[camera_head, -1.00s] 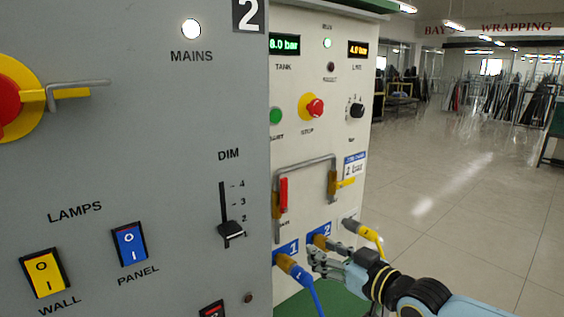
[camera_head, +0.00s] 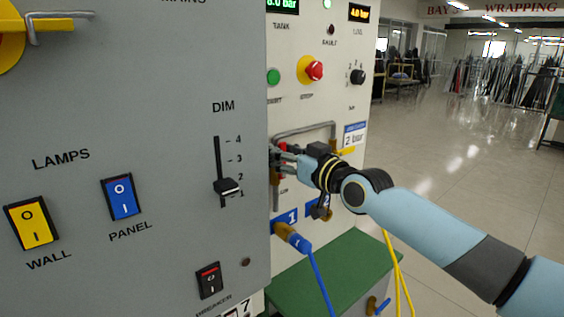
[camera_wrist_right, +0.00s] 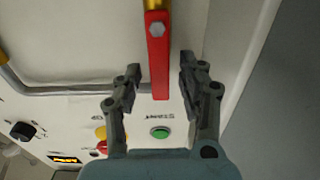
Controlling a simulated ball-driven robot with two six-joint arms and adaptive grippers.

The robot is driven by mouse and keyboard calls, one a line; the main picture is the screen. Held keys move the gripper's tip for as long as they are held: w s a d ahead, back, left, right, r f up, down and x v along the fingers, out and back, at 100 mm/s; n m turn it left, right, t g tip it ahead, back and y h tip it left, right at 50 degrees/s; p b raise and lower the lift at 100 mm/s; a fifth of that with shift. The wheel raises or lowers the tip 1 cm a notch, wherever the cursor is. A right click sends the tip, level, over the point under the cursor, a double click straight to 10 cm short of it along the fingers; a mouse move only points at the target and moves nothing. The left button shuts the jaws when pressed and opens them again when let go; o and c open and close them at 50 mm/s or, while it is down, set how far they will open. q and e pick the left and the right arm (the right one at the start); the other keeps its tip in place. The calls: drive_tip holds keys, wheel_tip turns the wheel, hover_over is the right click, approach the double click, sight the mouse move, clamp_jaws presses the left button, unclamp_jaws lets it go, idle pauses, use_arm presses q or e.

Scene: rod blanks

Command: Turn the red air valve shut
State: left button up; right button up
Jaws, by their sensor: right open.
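The red air valve lever (camera_head: 282,174) is on the left leg of the grey pipe on the white panel, mostly hidden behind my right gripper (camera_head: 276,158) in the head view. In the right wrist view the red lever (camera_wrist_right: 158,65) is a flat bar with a bolt near one end, in line with the brass fitting (camera_wrist_right: 157,4). My right gripper (camera_wrist_right: 160,68) is open, with one finger on each side of the lever and a visible gap on both sides. My left gripper is not in view.
A yellow-handled valve (camera_head: 346,151) is on the pipe's right leg. A blue hose (camera_head: 314,275) and yellow hoses (camera_head: 396,280) hang below. The grey switch panel (camera_head: 130,150) stands close on the left. The green start button (camera_wrist_right: 160,132) and red stop button (camera_head: 314,70) are on the white panel.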

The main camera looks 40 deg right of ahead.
drive_tip(key=shift+w, duration=0.1)
clamp_jaws()
idle(0.5)
